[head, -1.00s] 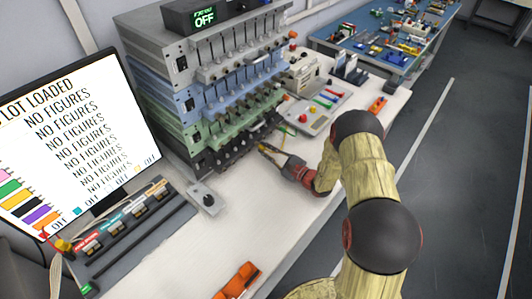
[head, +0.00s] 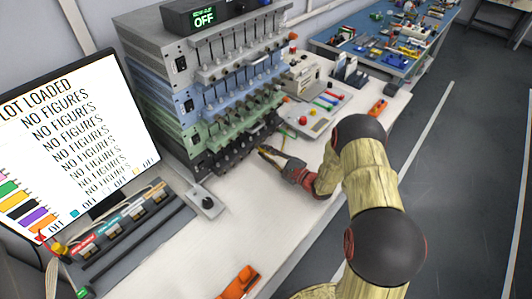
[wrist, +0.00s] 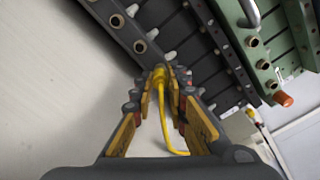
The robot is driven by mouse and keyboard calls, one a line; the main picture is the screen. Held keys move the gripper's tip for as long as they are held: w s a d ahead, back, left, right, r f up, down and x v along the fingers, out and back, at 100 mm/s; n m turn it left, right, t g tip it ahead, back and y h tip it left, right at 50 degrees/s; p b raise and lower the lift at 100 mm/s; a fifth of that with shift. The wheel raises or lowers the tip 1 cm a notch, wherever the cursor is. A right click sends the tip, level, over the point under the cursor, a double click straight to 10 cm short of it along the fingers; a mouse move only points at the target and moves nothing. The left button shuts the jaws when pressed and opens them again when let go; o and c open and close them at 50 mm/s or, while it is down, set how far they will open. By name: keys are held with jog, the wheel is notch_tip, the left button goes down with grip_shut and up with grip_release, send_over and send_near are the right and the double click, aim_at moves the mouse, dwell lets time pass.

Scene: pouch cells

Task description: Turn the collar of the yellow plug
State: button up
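The yellow plug (wrist: 159,74) sits at the end of a dark channel unit (wrist: 128,30) in the wrist view, in line with a row of round sockets. Its yellow cable (wrist: 172,135) hangs back between my fingers. My gripper (wrist: 160,82) has one fingertip on each side of the plug, and they look closed against it. The fingertips hide part of the collar, so its angle is not readable. In the head view my gripper (head: 264,152) reaches the front of the lowest, black unit (head: 235,152); the plug is too small to make out there.
Green (head: 240,122), blue and grey units are stacked above the black one. A grey box with a black knob (head: 206,201) lies left of my gripper. A monitor (head: 75,140) stands at left. The white bench (head: 245,225) in front is mostly clear, with an orange object near its edge.

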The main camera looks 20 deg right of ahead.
jog(key=o, duration=0.5)
jog(key=shift+c, duration=0.2)
jog(key=v, duration=1.2)
